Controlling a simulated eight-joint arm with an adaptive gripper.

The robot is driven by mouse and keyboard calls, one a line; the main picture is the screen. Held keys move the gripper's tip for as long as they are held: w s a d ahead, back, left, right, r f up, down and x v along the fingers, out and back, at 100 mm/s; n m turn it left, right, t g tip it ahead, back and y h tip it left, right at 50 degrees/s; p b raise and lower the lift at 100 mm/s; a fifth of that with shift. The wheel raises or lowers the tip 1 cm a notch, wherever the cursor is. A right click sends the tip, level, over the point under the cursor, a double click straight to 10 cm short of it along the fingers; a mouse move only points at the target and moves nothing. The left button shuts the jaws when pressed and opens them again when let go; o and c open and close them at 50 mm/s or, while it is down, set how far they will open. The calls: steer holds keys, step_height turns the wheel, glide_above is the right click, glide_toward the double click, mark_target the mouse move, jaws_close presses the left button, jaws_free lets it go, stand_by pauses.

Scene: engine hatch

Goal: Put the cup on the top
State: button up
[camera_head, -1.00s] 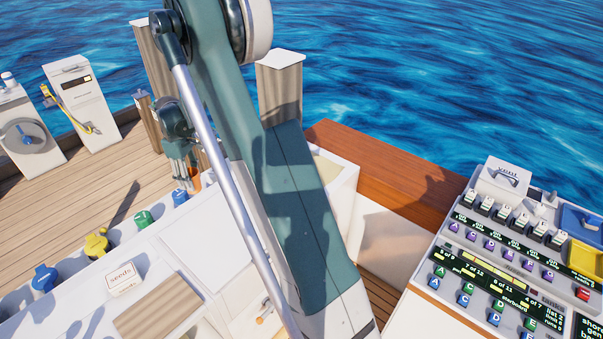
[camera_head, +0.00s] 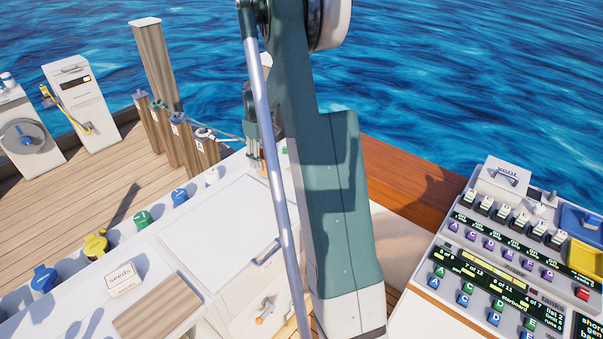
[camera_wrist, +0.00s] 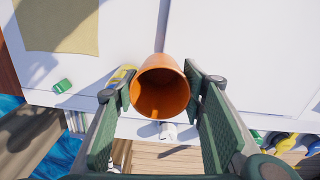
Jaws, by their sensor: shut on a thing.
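The cup (camera_wrist: 160,80) is orange-brown, like a terracotta pot, and its open mouth faces the wrist camera. My gripper (camera_wrist: 160,92) is shut on it, with one green padded finger on each side. A white top surface (camera_wrist: 235,50) lies beneath the cup in the wrist view; I cannot tell how large the gap is. In the head view my gripper (camera_head: 255,150) is beyond the white hatch top (camera_head: 215,225), partly covered by my arm, and the cup is largely hidden.
Blue (camera_head: 179,197), green (camera_head: 143,219) and yellow (camera_head: 96,245) knobs line the hatch's left edge. A seeds box (camera_head: 124,279) sits beside a wooden board (camera_head: 160,312). Wooden posts (camera_head: 157,65) stand behind. A button console (camera_head: 500,260) is at right.

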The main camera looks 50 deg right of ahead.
steer(key=s+d+m, duration=0.1)
steer(key=s+d, duration=0.4)
steer(key=d, duration=0.2)
steer(key=shift+s, duration=0.4)
step_height(320, 180, down, 6)
steer(key=shift+f+b, duration=0.15)
steer(key=shift+b, duration=0.2)
steer(key=shift+f, duration=1.85)
steer(key=shift+f+b, duration=0.15)
steer(key=shift+b, duration=0.2)
steer(key=o, duration=0.5)
steer(key=shift+c, duration=0.2)
steer(key=o, duration=0.4)
